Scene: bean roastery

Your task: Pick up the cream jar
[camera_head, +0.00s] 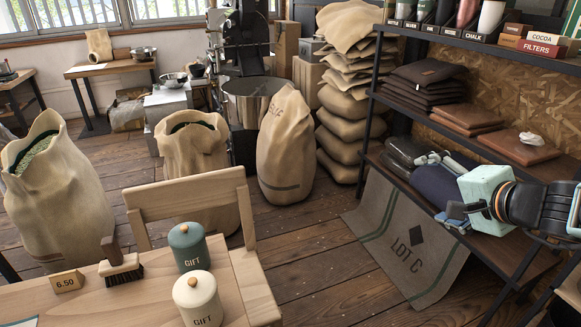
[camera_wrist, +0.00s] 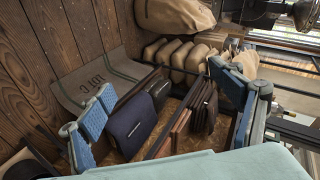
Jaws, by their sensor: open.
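The cream jar (camera_head: 197,299) stands upright on the light wooden table (camera_head: 262,293) at the bottom of the head view. It has a wooden knob and the word GIFT on its front. A green jar (camera_head: 189,247) with the same word stands just behind it. My gripper (camera_head: 441,187) is at the right of the head view, in front of the dark shelf unit, well apart from the cream jar. In the wrist view its blue-padded fingers (camera_wrist: 162,82) are spread with nothing between them. The cream jar is not in the wrist view.
On the table are a brush (camera_head: 121,268) and a 6.50 price sign (camera_head: 67,281). A wooden chair (camera_head: 188,197) stands against its far side. Sacks (camera_head: 286,150) stand behind. The shelf unit (camera_head: 521,245) is close to my gripper. Floor (camera_head: 318,255) is clear between table and shelf.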

